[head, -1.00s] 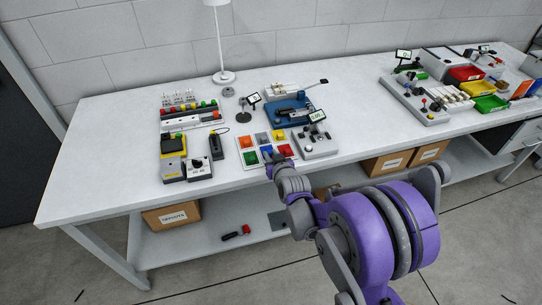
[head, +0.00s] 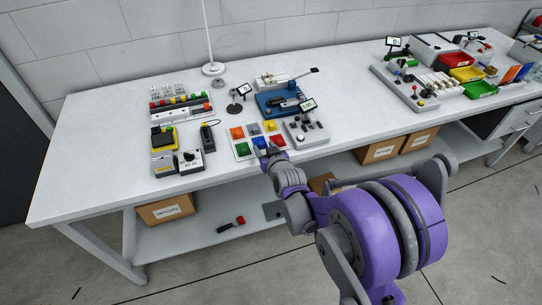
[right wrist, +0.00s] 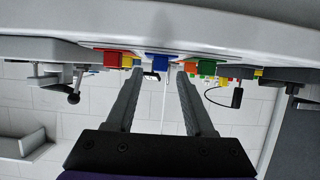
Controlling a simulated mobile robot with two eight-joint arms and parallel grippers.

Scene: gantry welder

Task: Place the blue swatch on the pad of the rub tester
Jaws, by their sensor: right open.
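The blue swatch (head: 260,142) lies in the front row of a white swatch card, between a green and a red one. In the right wrist view, which looks upside down, the blue swatch (right wrist: 157,61) appears between my fingers, beyond their tips. My right gripper (right wrist: 155,72) is open and empty, at the table's front edge by the card. In the head view my right gripper (head: 268,153) is small and partly hidden by my wrist. A blue-based machine (head: 283,103) and a grey unit with a display (head: 306,130) stand beside the card; I cannot tell which is the rub tester. My left gripper is out of view.
Red (right wrist: 112,59) and green (right wrist: 206,68) swatches flank the blue one closely. A yellow-and-black device (head: 163,138), a grey dial box (head: 188,162) and a dark handheld tool (head: 207,135) stand left of the card. The table's left end is clear.

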